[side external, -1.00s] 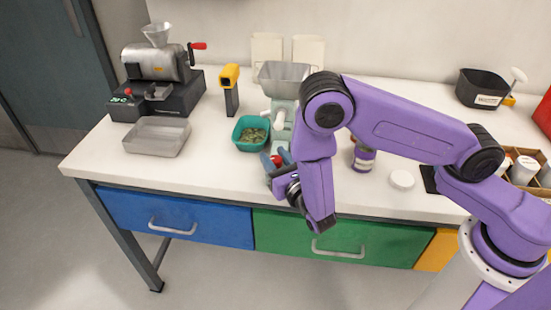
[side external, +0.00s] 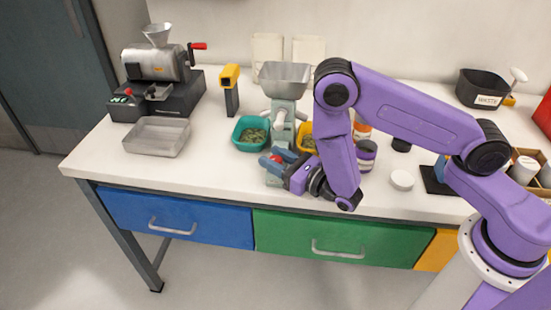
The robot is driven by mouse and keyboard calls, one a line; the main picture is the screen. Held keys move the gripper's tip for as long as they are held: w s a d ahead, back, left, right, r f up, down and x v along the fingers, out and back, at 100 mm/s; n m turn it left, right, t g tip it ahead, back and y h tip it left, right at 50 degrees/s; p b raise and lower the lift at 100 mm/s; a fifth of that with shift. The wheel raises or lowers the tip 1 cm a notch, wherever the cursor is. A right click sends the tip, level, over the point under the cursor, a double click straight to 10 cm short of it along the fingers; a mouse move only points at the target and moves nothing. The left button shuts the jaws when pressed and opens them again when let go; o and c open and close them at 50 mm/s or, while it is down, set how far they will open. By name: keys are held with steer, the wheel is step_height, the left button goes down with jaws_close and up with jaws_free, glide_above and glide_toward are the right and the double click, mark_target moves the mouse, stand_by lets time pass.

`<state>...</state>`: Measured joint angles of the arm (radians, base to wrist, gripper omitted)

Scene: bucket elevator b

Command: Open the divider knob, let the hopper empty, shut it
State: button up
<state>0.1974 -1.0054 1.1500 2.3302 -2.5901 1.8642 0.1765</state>
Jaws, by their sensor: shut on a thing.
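The divider stands at the back middle of the bench, with a grey metal hopper (side external: 285,75) on top of a pale green body (side external: 281,120). I cannot see into the hopper well enough to tell what it holds. A red knob (side external: 277,159) shows low at the front of the divider. My gripper (side external: 279,162) is at the knob and shut on it, its blue fingers around it. A teal tray (side external: 240,140) with green-brown bits stands left of the divider. A yellow tray (side external: 302,130) with similar bits stands right of it, partly hidden by my arm.
A grey machine with a red-handled crank (side external: 160,65) and an empty metal pan (side external: 157,136) stand at the left. A yellow-topped handheld device (side external: 230,88) stands behind the teal tray. A purple-labelled jar (side external: 366,152), white lid (side external: 402,180) and black waste bin (side external: 483,88) are right.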

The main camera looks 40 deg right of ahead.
steer(key=shift+f+n+g+y, duration=0.1)
steer(key=shift+n+g+y, duration=0.2)
steer(key=shift+n+y, duration=0.3)
steer(key=o, duration=0.9)
steer(key=shift+v, duration=8.7)
